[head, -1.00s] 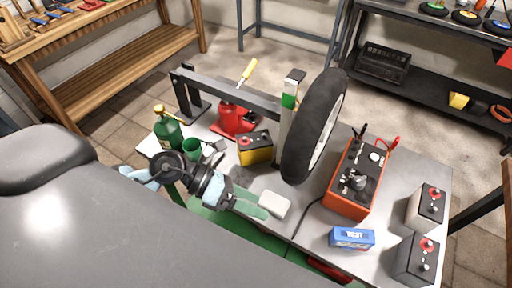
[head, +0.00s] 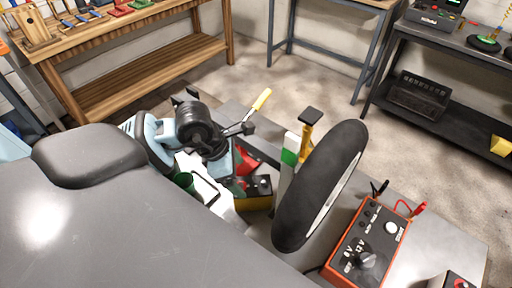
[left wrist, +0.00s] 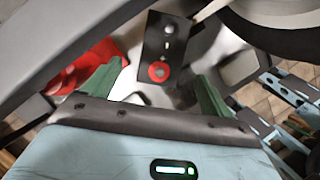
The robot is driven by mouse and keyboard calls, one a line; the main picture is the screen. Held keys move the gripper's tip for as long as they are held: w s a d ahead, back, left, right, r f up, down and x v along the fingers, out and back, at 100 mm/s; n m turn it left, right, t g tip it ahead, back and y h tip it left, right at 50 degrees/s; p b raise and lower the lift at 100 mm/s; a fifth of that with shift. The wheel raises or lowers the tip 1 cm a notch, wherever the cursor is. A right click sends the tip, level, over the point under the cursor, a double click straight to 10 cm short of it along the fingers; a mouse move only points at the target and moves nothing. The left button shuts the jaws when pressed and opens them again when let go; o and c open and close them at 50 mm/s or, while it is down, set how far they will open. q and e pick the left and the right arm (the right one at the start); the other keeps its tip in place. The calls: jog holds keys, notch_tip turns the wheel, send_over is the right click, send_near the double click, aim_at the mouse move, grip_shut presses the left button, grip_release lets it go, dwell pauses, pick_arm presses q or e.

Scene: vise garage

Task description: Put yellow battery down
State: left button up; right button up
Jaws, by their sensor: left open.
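The yellow battery (head: 258,202) stands upright on the bench, left of the black tire, in the head view. It has a dark top with a red terminal. In the left wrist view its dark top (left wrist: 168,35) shows just beyond my left gripper (left wrist: 160,72). That gripper's green fingers are apart, with a gap between them and the red terminal showing in the gap. I cannot tell if either finger touches the battery. In the head view my left arm covers the area left of the battery and the fingertips are hard to make out. My right gripper is not seen.
The black tire (head: 319,186) stands close to the battery's right. The bench's right end has bare room.

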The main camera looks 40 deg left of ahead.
aim_at(251, 185)
pick_arm(q)
jog(key=shift+d+f, duration=0.1)
jog(key=shift+f, duration=0.2)
jog(key=shift+x, duration=0.85)
jog(key=shift+w+d+f, duration=0.2)
jog(key=shift+d+f, duration=0.05)
jog(key=shift+f, duration=0.1)
jog(key=x, duration=0.3)
jog(key=shift+w+d+f, duration=0.1)
jog(key=shift+w+d, duration=0.1)
jog(key=shift+d, duration=0.05)
jog(key=shift+w+d+f, duration=0.1)
jog(key=shift+d+f, duration=0.05)
jog(key=shift+f, duration=0.35)
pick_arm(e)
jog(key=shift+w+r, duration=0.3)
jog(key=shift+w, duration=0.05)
pick_arm(q)
jog(key=shift+c, duration=0.5)
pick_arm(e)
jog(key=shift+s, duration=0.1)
